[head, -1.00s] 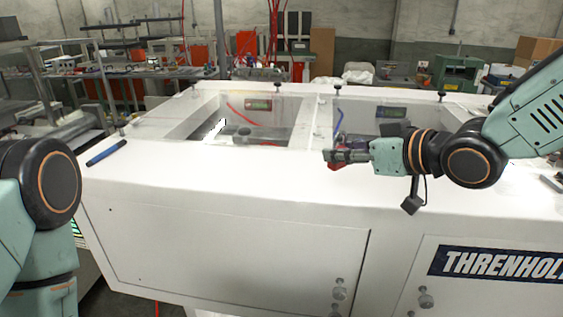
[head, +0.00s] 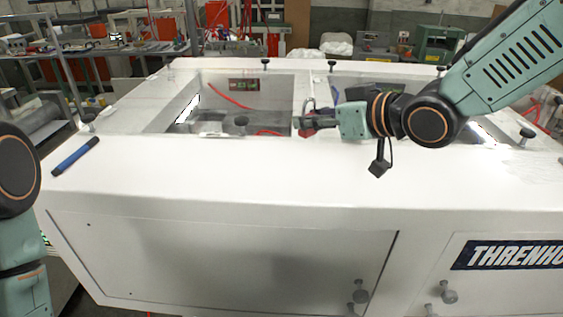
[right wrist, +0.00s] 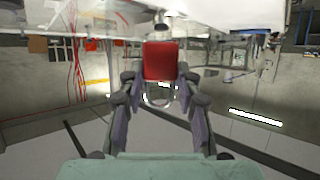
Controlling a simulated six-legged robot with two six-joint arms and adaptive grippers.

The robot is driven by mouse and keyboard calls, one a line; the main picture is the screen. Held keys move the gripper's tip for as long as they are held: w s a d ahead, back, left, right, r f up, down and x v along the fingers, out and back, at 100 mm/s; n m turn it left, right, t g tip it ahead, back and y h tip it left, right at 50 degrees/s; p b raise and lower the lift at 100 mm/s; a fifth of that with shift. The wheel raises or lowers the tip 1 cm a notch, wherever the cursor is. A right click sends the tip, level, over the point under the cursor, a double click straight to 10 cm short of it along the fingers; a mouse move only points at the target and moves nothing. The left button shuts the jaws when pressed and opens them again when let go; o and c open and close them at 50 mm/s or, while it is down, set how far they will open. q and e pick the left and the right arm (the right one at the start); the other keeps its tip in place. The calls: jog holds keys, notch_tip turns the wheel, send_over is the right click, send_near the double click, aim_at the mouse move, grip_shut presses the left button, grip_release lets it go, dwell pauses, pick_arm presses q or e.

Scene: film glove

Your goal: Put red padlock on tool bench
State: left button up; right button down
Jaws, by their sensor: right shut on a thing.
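The red padlock (right wrist: 161,60) is held between the fingertips of my right gripper (right wrist: 159,88) in the right wrist view, its metal shackle pointing toward the palm. In the head view the padlock (head: 306,127) is small and partly hidden by the right gripper (head: 318,123), which is over the white machine's top near the divider between its two windows. A bench with tools (head: 110,48) stands at the back left; I cannot tell whether it is the tool bench. Of my left arm only rounded links show at the left edge; its gripper is out of view.
The white machine (head: 230,185) fills the foreground, with knobs and window openings on its top. A blue marker (head: 75,156) lies on its left corner. A green machine (head: 438,44) stands at the back right. The machine's front top strip is mostly clear.

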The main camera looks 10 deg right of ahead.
jog(key=f, duration=0.1)
jog(key=s+f, duration=0.1)
jog(key=f, duration=0.2)
jog(key=shift+s+d+f, duration=0.15)
jog(key=shift+s+d, duration=0.05)
jog(key=shift+s, duration=0.1)
send_over(312, 180)
notch_tip(312, 180, down, 5)
jog(key=shift+w+d+r, duration=0.1)
jog(key=shift+w+r, duration=0.05)
jog(key=shift+r, duration=0.05)
jog(key=shift+d+f, duration=0.1)
jog(key=shift+f, duration=0.2)
jog(key=shift+s, duration=0.35)
jog(key=shift+s+r, duration=0.1)
jog(key=shift+s, duration=0.1)
jog(key=shift+w+a+f+b, duration=0.2)
jog(key=shift+w+f+b, duration=0.05)
jog(key=shift+b, duration=0.1)
jog(key=c, duration=1.2)
grip_release()
jog(key=shift+w+f, duration=0.15)
jog(key=shift+w, duration=0.05)
jog(key=shift+o, duration=1.3)
jog(key=shift+s+d, duration=0.15)
jog(key=shift+s+r, duration=0.2)
